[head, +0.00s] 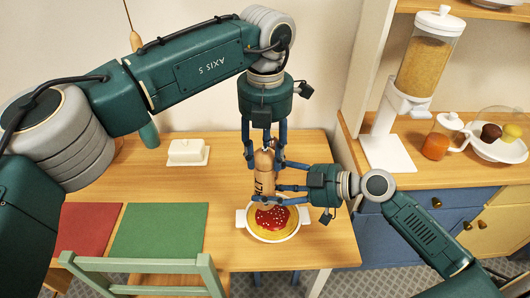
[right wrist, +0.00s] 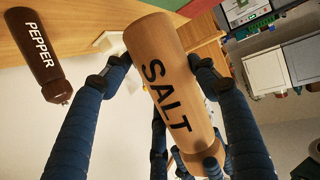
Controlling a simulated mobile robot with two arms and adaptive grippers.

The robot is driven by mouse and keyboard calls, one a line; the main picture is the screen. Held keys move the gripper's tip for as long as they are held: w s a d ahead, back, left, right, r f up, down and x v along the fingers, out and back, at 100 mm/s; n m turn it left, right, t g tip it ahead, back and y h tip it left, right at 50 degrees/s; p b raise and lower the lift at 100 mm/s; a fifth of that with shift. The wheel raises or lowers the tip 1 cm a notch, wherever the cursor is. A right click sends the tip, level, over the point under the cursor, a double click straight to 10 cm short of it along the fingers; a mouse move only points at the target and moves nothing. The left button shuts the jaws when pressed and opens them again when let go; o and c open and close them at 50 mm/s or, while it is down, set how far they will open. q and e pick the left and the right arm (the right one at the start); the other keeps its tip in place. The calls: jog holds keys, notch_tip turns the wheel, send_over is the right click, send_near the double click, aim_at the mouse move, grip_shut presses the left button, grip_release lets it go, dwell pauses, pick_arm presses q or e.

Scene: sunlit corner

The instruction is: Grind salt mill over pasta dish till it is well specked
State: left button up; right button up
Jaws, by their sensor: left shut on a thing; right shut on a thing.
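The wooden salt mill (head: 264,178) is held upright or nearly so above the pasta dish (head: 241,218), a white two-handled dish. The dish holds yellow pasta topped with red sauce (head: 272,217), and several white specks show on the sauce. My left gripper (head: 264,160) comes from above and is shut on the mill's upper part. My right gripper (head: 262,191) comes from the right and is shut on the mill's body. In the right wrist view the mill (right wrist: 160,75) shows its SALT lettering between my right fingers (right wrist: 160,72), with my left fingers at its other end.
A dark pepper mill (right wrist: 38,70) stands on the table in the right wrist view. A white butter dish (head: 187,151), a red mat (head: 88,228) and a green mat (head: 160,230) lie left. A green chair (head: 140,262) is in front. A sideboard at right holds a cereal dispenser (head: 425,65).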

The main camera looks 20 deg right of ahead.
aim_at(265, 147)
pick_arm(q)
jog(key=m, duration=1.2)
jog(key=shift+m, duration=0.4)
jog(key=shift+w, duration=0.1)
jog(key=o, duration=1.2)
notch_tip(265, 147, up, 12)
